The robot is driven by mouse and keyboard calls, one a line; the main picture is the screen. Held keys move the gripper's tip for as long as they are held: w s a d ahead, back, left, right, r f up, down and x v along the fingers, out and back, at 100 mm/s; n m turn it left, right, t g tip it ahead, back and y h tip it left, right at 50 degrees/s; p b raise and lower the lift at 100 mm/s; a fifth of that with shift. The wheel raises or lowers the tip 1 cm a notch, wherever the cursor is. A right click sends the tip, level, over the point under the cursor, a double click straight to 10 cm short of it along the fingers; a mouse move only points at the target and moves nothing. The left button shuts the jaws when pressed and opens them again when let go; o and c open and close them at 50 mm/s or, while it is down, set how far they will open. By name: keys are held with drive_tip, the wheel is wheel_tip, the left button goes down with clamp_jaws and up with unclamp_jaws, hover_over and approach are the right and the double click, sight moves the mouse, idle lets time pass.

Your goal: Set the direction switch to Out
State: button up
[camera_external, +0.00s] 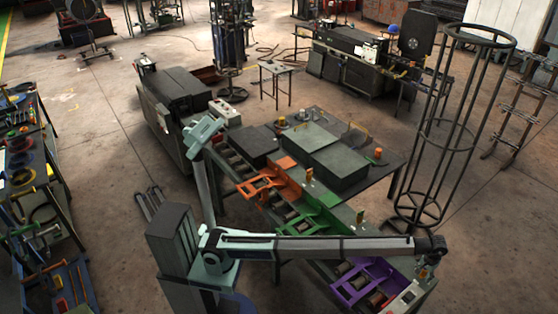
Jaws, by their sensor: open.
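My gripper (424,270) is at the right end of my outstretched arm, pointing down. It is open, small and dark in this view, with nothing visible between its fingers. A light grey control box (406,296) with small dark and red marks sits at the near right end of the bench, just below and left of my gripper. They look apart, but the exact gap cannot be told. A purple frame (368,283) with brownish rollers is left of the box. The direction switch and its setting are too small to make out.
The long bench carries a green frame (300,213), an orange frame (265,183) and dark boxes (342,167). A tall round cage (448,125) stands behind it at right. Another control box (224,111) is on a machine at the back. Floor at lower right is clear.

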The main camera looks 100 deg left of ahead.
sight(412, 293)
wheel_tip(412, 293, down, 17)
drive_tip(key=p, duration=0.5)
drive_tip(key=shift+r, duration=0.1)
clamp_jaws()
